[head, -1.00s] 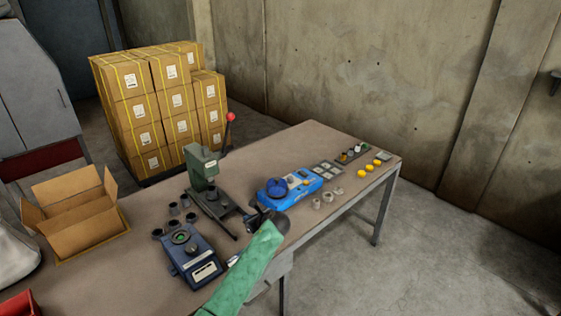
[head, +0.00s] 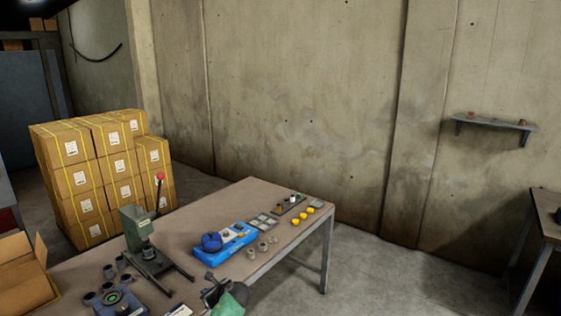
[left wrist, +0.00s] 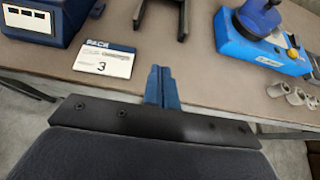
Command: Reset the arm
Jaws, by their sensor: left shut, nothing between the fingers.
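My left gripper (head: 212,290) shows at the bottom of the head view, with part of its green-sleeved arm (head: 232,302) behind it. It is at the near edge of the workbench (head: 190,215), in front of the blue device (head: 225,241). In the left wrist view its blue fingers (left wrist: 162,88) are together, with nothing between them. My right gripper is in neither view.
A green lever press (head: 138,228) with a red knob stands on the bench. A dark-blue device (head: 118,302), small cups and yellow caps (head: 297,221) are also there. A "PACK 3" card (left wrist: 105,58) lies near the fingers. Boxes (head: 95,175) are stacked behind.

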